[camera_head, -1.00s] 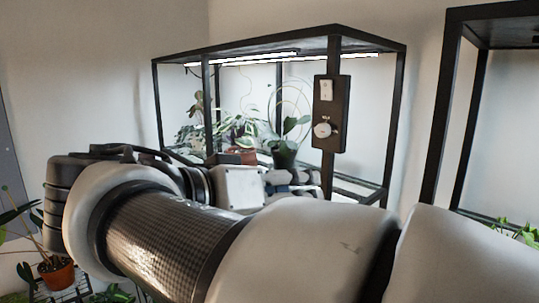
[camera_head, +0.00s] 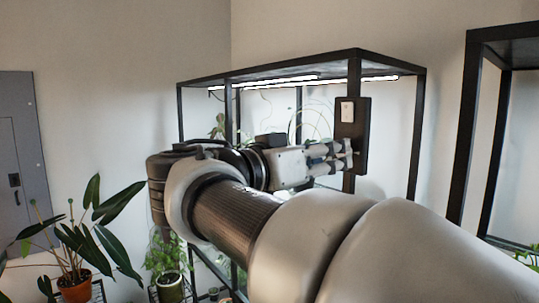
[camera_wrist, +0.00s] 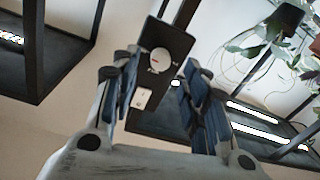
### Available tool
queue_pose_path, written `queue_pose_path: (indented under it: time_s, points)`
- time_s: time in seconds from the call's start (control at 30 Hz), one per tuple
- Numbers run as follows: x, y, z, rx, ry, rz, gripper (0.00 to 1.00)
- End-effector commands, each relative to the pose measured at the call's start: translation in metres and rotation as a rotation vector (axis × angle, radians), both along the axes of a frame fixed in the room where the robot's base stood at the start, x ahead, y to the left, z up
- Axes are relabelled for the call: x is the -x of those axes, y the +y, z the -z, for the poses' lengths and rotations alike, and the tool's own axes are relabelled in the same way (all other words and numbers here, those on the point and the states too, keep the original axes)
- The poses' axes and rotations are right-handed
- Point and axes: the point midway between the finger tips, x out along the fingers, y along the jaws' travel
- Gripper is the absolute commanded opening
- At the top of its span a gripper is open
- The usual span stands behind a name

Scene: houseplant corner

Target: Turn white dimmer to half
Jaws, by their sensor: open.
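The white dimmer (camera_wrist: 160,61) is a round knob with a small red mark, on a black control box (camera_head: 363,143) fixed to the plant rack's front post. A white rocker switch (camera_head: 347,111) sits on the same box, and it also shows in the wrist view (camera_wrist: 143,98). My gripper (camera_head: 347,152) is open in front of the box. In the wrist view its two blue-grey padded fingers (camera_wrist: 158,72) stand on either side of the knob, with visible gaps. In the head view the gripper hides the knob. I cannot tell how close the fingertips are to the box.
The black rack (camera_head: 417,140) with lit strips and plants stands behind the box. A second black frame (camera_head: 467,130) is at right. A potted plant (camera_head: 76,288) and a grey wall panel (camera_head: 22,140) are at left.

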Motion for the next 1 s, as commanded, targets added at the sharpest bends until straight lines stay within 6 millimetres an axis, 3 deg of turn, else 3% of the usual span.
queue_pose_path:
  time_s: [0.23, 0.6, 1.0]
  points:
    - [-0.019, -0.024, 0.0, -0.001, 0.0, 0.001, 0.42]
    - [-0.023, -0.028, 0.0, 0.0, 0.0, -0.001, 0.42]
    - [-0.022, -0.028, 0.0, 0.0, 0.001, -0.001, 0.15]
